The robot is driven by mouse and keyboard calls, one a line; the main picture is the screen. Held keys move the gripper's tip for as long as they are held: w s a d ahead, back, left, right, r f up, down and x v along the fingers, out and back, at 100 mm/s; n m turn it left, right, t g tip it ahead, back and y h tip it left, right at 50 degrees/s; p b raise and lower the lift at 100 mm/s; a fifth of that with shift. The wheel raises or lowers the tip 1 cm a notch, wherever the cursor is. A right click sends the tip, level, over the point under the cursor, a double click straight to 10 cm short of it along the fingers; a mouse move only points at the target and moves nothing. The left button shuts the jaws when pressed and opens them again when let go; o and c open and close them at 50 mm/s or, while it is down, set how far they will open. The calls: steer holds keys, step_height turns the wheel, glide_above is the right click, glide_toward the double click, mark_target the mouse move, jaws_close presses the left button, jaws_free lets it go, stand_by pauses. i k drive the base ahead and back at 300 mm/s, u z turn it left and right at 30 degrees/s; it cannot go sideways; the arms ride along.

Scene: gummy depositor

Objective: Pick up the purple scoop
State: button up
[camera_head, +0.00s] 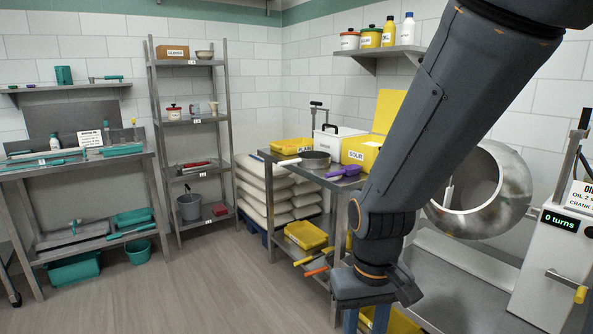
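The purple scoop (345,171) lies on the top of the metal table (283,168), right of a grey saucepan and in front of the yellow box marked SOUR. My gripper (366,321) points down at the bottom edge of the view, in front of the table and lower in the picture than the scoop. Its two blue fingers stand apart with a gap between them, and nothing shows held. The fingertips are cut off by the frame edge. My arm covers the right part of the table.
A saucepan (314,160), a yellow tray (291,146), a white box (338,138) and the SOUR box (359,153) share the tabletop. Orange and yellow handles (316,271) stick out from the lower shelf. A steel drum (468,180) stands right. The floor (215,290) at left is clear.

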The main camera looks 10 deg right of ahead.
mark_target(343, 172)
steer(key=u, duration=0.45)
steer(key=i, duration=1.2)
steer(key=z, duration=0.3)
steer(key=i, duration=1)
steer(key=z, duration=0.75)
